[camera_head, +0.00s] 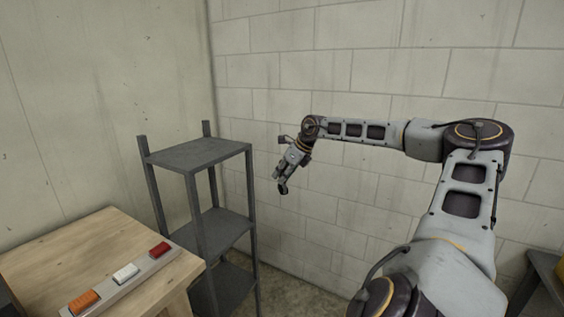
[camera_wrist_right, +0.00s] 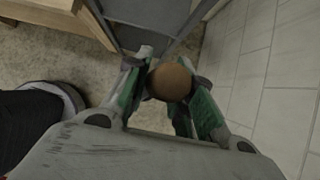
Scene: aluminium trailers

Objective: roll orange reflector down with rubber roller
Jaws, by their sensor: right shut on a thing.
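The orange reflector (camera_head: 84,301) sits at the near left end of a pale metal strip (camera_head: 105,294) on the wooden table in the head view. My right gripper (camera_head: 283,186) hangs in front of the block wall, to the right of the shelf and well away from the reflector. In the right wrist view its green-sided fingers are shut on a round brown thing (camera_wrist_right: 170,82), seen end on, which looks like the rubber roller's handle. The roller's head is hidden or too small to tell. My left gripper is not in view.
A white reflector (camera_head: 126,272) and a red reflector (camera_head: 159,249) sit farther along the strip. A grey shelf (camera_head: 199,154) with bare boards stands between the wooden table (camera_head: 78,243) and my right gripper. A dark stand (camera_head: 546,274) is at the right edge.

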